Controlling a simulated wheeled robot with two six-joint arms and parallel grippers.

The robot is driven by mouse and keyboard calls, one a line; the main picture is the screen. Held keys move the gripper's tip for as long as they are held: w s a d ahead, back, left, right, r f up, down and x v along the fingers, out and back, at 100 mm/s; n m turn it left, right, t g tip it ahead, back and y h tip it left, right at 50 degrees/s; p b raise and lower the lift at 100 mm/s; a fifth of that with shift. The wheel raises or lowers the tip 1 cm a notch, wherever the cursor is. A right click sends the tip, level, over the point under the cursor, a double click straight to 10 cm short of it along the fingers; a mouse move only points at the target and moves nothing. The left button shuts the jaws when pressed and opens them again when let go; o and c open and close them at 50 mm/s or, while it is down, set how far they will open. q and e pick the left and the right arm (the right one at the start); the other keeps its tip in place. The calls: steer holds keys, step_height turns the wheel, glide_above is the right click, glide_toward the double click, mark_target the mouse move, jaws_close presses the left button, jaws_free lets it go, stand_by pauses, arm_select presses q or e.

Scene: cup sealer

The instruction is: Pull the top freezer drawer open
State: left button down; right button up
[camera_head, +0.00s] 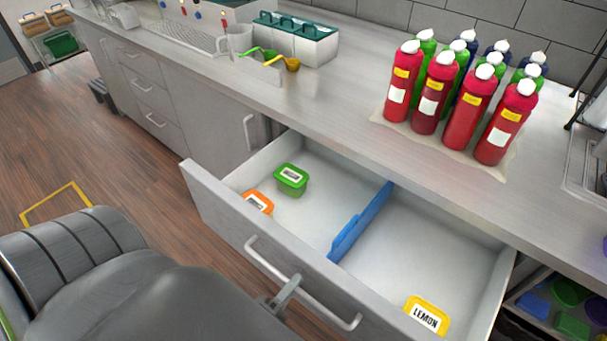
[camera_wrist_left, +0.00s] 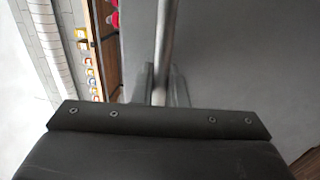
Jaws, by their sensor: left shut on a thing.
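The top freezer drawer (camera_head: 222,207) stands pulled out from under the counter, its inside in full view. Its long bar handle (camera_head: 262,262) runs along the front panel. My left gripper (camera_head: 287,290) is shut on the handle near its middle. In the left wrist view the handle (camera_wrist_left: 166,45) runs up from between the fingers (camera_wrist_left: 160,88). A blue divider (camera_head: 360,222) splits the drawer. A green tub (camera_head: 291,179) and an orange tub (camera_head: 258,203) sit left of it, and a yellow lemon tub (camera_head: 427,315) sits right. My right gripper is not in view.
Several red, green and dark bottles (camera_head: 435,88) stand on the counter (camera_head: 330,110) above the drawer. A white caddy with green lids (camera_head: 297,38) stands further left. An open compartment with coloured tubs (camera_head: 565,300) is at the lower right.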

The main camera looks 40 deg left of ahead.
arm_select(q)
steer(key=shift+s, duration=0.45)
steer(key=c, duration=1.5)
jaws_free()
steer(key=shift+c, duration=0.2)
steer(key=s+f+b, duration=0.1)
steer(key=s+b, duration=0.1)
steer(key=s, duration=0.6)
steer(key=s+f+b, duration=0.2)
steer(key=s+b, duration=0.1)
steer(key=s, duration=0.6)
steer(key=shift+a+f, duration=0.25)
steer(key=shift+a, duration=0.05)
